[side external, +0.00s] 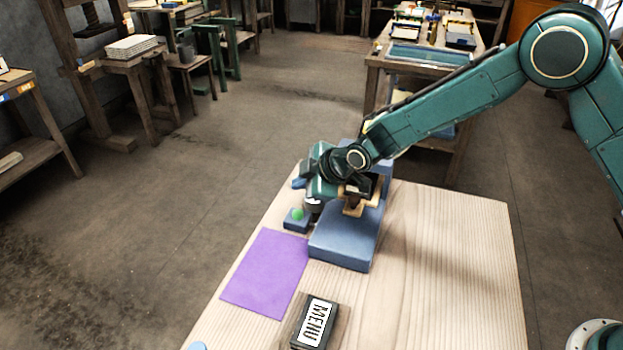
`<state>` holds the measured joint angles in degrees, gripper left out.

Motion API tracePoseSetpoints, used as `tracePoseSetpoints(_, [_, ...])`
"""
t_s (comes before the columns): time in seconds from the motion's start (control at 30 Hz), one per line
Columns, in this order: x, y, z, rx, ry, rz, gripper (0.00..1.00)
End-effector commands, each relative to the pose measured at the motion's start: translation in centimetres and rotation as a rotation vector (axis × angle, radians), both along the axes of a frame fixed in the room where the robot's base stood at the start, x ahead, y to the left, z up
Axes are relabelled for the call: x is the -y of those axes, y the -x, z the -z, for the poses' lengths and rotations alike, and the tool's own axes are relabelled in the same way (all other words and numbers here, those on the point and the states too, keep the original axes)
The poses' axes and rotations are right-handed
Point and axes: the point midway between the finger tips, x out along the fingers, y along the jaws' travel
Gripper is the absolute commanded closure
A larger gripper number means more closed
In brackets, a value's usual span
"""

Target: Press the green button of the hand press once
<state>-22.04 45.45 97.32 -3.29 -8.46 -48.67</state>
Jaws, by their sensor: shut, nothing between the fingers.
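The blue hand press (341,247) stands on the pale wooden table, with its low body in front and a taller part behind my wrist. The green button (297,214) sits on a small blue block at the left of the press. My gripper (354,208) is over the press body, to the right of the button. Its tan fingers look shut and empty. My wrist hides much of the press's upper part. The button's top shows, and I see no contact between the fingers and it.
A purple sheet (265,272) lies flat left of the press. The table's right side (450,260) is clear. Several workbenches stand farther back, apart from this table.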

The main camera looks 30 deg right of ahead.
Motion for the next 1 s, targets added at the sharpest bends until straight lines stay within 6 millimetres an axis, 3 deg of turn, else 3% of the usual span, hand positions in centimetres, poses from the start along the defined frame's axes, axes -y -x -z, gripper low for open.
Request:
tracePoseSetpoints(0.5, [0.0, 0.0, 5.0, -0.001, 0.0, -0.001, 1.0])
tracePoseSetpoints(1.0, [0.0, 0.0, 5.9, 0.001, -0.001, 0.0, 1.0])
